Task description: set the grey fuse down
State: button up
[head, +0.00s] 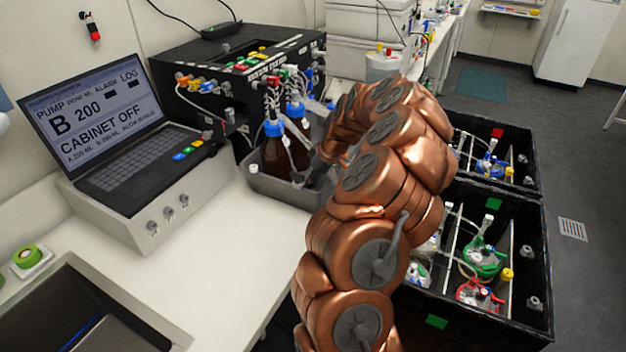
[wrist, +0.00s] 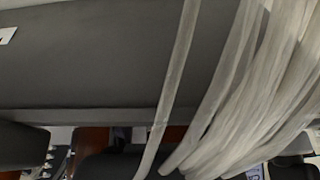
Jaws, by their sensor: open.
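I cannot make out the grey fuse in either view. My gripper (head: 318,170) is at the right end of a grey tray (head: 282,192) on the white bench, in the head view. It is open, and my copper-coloured arm partly hides it. I see nothing held in it. In the wrist view, pale translucent tubes (wrist: 235,90) hang close to the camera in front of a dark grey surface (wrist: 90,55).
Brown bottles (head: 277,155) with blue caps stand in the tray. A black control box (head: 215,85) and a laptop-like console (head: 115,140) reading "CABINET OFF" stand behind and left. Black crates (head: 520,300) with coloured-cap vessels are at right. The front bench (head: 200,255) is clear.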

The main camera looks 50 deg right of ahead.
jog(key=b+v, duration=0.3)
jog(key=v, duration=0.9)
jog(key=shift+b, duration=0.3)
jog(key=s+a+r+n+g+y, duration=0.1)
jog(key=a+r, duration=0.1)
jog(key=a, duration=1.2)
jog(key=s+a+r+g, duration=0.1)
jog(key=a+r, duration=0.2)
jog(key=a, duration=1)
jog(key=s+a+f+g, duration=0.2)
jog(key=s+a+f, duration=0.1)
jog(key=s+a, duration=0.55)
jog(key=s+a+f+m+g+h, duration=0.1)
jog(key=s+f+m, duration=0.1)
jog(key=s, duration=0.5)
jog(key=s+a+f+m+g+h, duration=0.1)
jog(key=s+a+f+m, duration=0.1)
jog(key=s, duration=0.6)
jog(key=shift+a+f, duration=0.3)
jog(key=shift+f, duration=0.3)
